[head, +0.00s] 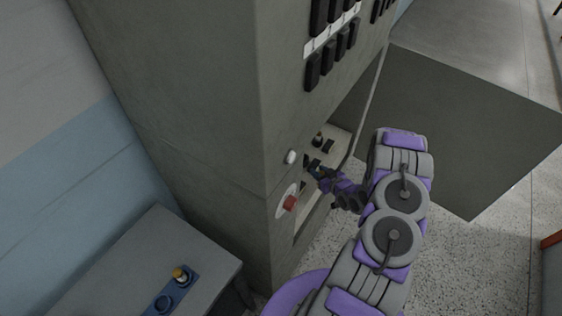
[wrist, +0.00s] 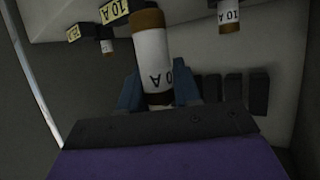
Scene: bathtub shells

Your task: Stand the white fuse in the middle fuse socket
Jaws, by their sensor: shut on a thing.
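The white fuse (wrist: 156,60), with copper-brown end caps and a "10 A" mark, is between the blue fingers of my gripper (wrist: 158,92) in the wrist view. The gripper is shut on it. The fuse's far cap lies near a dark socket block with a yellow "10 A" label (wrist: 115,10); I cannot tell whether it is seated. Other white fuses show to the left (wrist: 109,47) and to the right (wrist: 229,16), by dark blocks. In the head view my gripper (head: 318,173) is inside the open grey cabinet, and the held fuse cannot be made out.
The cabinet (head: 215,110) has a red button (head: 289,203), a white knob (head: 291,157) and black switches above the opening. A grey table (head: 110,262) at lower left holds a blue tray (head: 160,302) with a yellow-topped item (head: 180,274).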

